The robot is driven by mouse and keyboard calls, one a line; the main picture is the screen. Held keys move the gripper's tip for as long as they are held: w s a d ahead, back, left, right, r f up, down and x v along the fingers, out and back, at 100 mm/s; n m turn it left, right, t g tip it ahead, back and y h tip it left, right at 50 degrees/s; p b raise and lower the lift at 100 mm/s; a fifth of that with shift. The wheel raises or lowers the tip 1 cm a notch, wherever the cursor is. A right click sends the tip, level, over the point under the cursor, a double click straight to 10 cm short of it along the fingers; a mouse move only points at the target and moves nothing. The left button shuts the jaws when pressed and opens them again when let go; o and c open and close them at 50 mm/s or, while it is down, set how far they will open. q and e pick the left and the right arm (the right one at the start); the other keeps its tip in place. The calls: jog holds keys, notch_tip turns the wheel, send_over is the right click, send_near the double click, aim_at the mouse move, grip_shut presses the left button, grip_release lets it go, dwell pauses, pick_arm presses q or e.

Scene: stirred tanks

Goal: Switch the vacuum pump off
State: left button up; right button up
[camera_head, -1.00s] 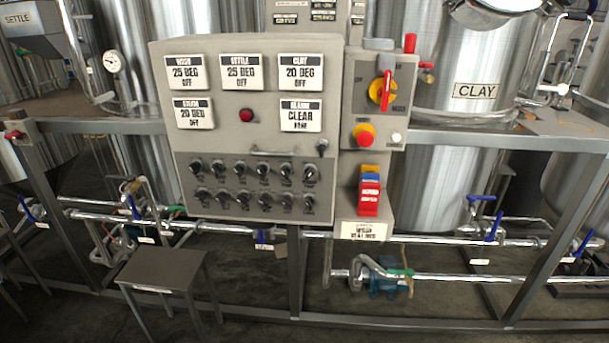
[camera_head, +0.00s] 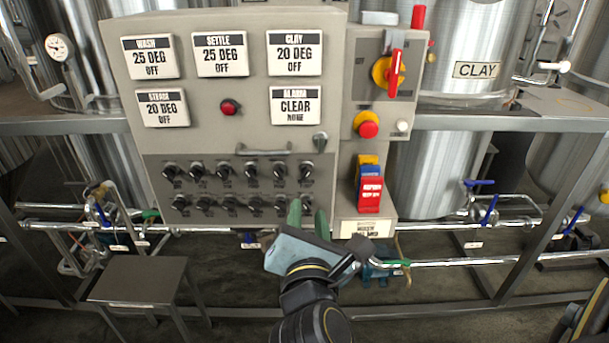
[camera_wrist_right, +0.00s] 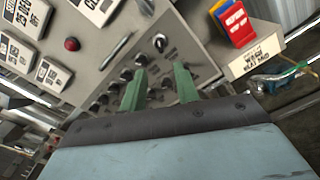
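The grey control panel (camera_head: 265,145) carries two rows of small black rotary switches (camera_head: 250,172). Their labels are too small to read, so I cannot tell which one is for the vacuum pump. My right gripper (camera_head: 308,214) is in front of the panel at the right end of the lower row, its green fingers apart with nothing between them. The fingers hide part of that row's right end. In the right wrist view the open fingers (camera_wrist_right: 160,85) point at the switches (camera_wrist_right: 125,75), with no clear contact. My left gripper is not in view.
A red-and-yellow main switch (camera_head: 390,72), a red mushroom button (camera_head: 368,126) and hanging red tags (camera_head: 370,192) are right of the switches. A small handle (camera_head: 263,151) sticks out above them. A metal stool (camera_head: 135,280) stands lower left.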

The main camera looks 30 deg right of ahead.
aim_at(307, 175)
jog(key=x, duration=1.1)
jog(key=shift+w+d, duration=0.25)
jog(key=shift+d, duration=0.05)
grip_shut()
